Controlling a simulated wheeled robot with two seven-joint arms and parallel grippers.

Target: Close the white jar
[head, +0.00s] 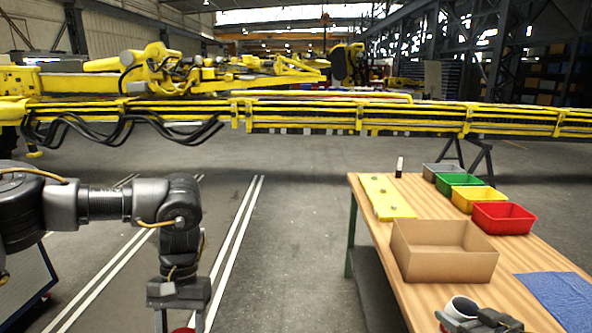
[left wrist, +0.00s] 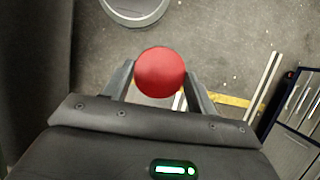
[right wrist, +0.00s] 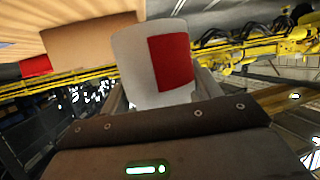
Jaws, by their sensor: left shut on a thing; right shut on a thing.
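The white jar (head: 461,306) with a red label shows low on the right in the head view, beside the near part of the table. My right gripper (head: 452,318) is shut on it. In the right wrist view the jar (right wrist: 134,66) fills the space between the fingers. A round red lid (left wrist: 160,72) sits between the fingers of my left gripper (left wrist: 160,85), which is shut on it. In the head view only a sliver of the lid (head: 183,330) shows at the bottom edge. Jar and lid are far apart.
The wooden table (head: 430,200) carries a cardboard box (head: 445,262), red (head: 503,222), yellow, green and grey bins, a yellow board (head: 386,197), a marker-like item (head: 399,167) and a blue cloth (head: 558,296). Open floor lies between my left arm and the table.

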